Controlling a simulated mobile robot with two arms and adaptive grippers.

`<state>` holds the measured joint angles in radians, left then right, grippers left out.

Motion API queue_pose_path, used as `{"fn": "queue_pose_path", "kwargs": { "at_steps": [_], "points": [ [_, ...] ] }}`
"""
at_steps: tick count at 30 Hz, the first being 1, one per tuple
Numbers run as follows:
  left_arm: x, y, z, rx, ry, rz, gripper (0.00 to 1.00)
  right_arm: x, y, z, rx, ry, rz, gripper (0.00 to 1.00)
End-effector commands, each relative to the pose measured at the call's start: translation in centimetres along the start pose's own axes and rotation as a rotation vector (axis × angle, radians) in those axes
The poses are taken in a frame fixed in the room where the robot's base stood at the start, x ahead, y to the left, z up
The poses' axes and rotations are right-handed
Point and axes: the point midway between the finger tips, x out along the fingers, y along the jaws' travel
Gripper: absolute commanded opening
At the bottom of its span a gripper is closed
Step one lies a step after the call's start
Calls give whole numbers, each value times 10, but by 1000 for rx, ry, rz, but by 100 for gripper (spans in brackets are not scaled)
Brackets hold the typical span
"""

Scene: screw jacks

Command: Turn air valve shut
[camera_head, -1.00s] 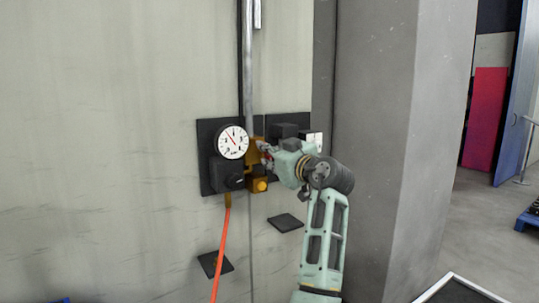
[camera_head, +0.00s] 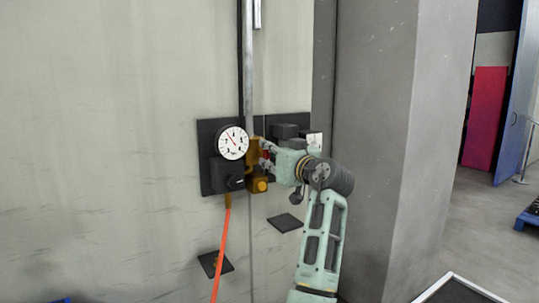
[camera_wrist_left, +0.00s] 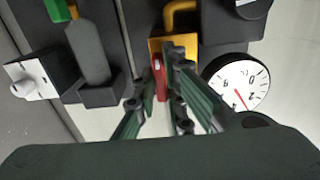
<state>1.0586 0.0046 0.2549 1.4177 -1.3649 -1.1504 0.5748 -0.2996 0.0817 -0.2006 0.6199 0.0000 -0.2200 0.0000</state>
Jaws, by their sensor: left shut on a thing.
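The air valve is a brass body (camera_head: 253,152) with a red handle (camera_head: 265,155), mounted on the wall beside a round white gauge (camera_head: 233,142). In the left wrist view the red handle (camera_wrist_left: 158,75) lies between the fingers, against the brass body (camera_wrist_left: 185,44). My left gripper (camera_head: 264,154) reaches in from the right and is shut on the red handle. Its fingers (camera_wrist_left: 167,68) partly cover the handle, so its exact angle is hard to tell. The gauge (camera_wrist_left: 238,84) has a red needle. My right gripper is out of view.
A black regulator block (camera_head: 228,175) with an orange hose (camera_head: 222,248) sits below the gauge. Dark boxes (camera_head: 285,132) and a white switch (camera_wrist_left: 32,80) are close to the gripper. A concrete pillar (camera_head: 375,130) stands to the right.

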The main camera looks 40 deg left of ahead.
Motion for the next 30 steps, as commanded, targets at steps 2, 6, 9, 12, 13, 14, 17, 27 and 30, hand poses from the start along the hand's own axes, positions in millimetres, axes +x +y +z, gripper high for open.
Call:
{"fn": "queue_pose_path", "kwargs": {
  "at_steps": [2,6,9,12,13,14,17,27,30],
  "points": [
    [0,1,5,7,-9,-1,0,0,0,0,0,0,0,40],
    [0,1,4,6,-8,-1,19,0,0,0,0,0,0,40],
    [0,0,3,4,-6,-1,28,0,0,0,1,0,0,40],
    [0,0,2,3,-4,-1,29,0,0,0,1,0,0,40],
    [0,0,2,3,-4,-1,29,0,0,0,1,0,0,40],
    [0,0,2,2,-3,-1,29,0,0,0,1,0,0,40],
    [0,0,1,2,-2,-1,29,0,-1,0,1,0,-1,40],
    [-38,2,2,2,-3,3,29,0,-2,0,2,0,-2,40],
    [-61,2,2,0,-3,4,29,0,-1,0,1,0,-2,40]
  ]
}}
